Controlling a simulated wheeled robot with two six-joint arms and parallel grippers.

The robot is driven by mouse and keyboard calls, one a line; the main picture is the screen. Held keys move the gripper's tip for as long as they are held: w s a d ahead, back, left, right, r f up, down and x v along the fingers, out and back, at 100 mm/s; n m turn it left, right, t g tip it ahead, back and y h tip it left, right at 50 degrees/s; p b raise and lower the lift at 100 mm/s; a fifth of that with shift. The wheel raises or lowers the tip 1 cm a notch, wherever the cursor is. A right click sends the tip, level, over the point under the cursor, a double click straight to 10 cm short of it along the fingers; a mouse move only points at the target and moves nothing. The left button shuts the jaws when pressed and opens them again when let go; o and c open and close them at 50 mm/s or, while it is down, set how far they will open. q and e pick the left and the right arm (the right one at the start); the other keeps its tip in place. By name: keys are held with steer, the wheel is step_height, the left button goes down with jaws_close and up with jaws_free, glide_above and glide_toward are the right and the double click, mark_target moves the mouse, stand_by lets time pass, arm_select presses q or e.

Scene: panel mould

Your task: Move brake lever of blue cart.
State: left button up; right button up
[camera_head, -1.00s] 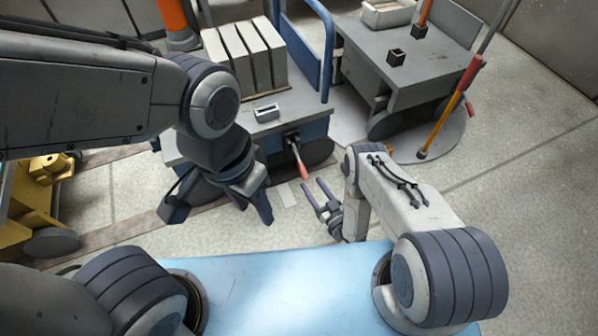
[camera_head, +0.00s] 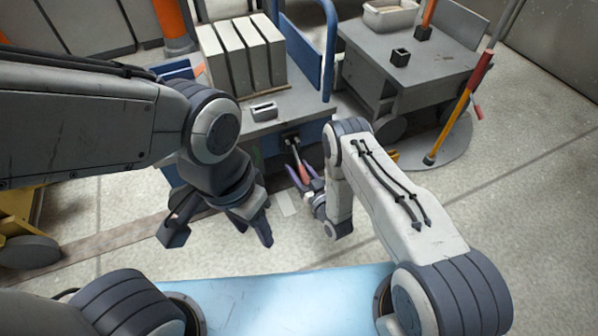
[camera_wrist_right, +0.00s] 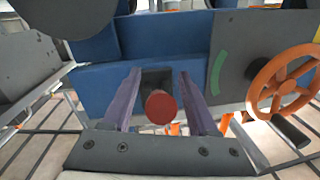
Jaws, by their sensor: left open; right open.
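The blue cart (camera_head: 316,131) stands in front of me and carries light blocks. Its brake lever (camera_head: 303,172) has a red grip and slants out from a dark slot in the cart's front. My right gripper (camera_head: 298,180) is open at the grip. In the right wrist view the lever's round red end (camera_wrist_right: 160,107) sits between the two purple fingers (camera_wrist_right: 159,74), with gaps on both sides. The blue cart front (camera_wrist_right: 190,42) is behind it; the lever's shaft is mostly hidden. My left gripper (camera_head: 218,238) is open and empty, left of the lever.
A grey cart (camera_head: 437,67) with a light bin (camera_head: 391,15) stands at the right. A red-and-yellow pole (camera_head: 461,108) stands beside it. A yellow cart (camera_head: 18,215) is at the left. The right wrist view shows an orange handwheel (camera_wrist_right: 284,88) and a green mark (camera_wrist_right: 218,72).

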jaws_close()
stand_by(1.5)
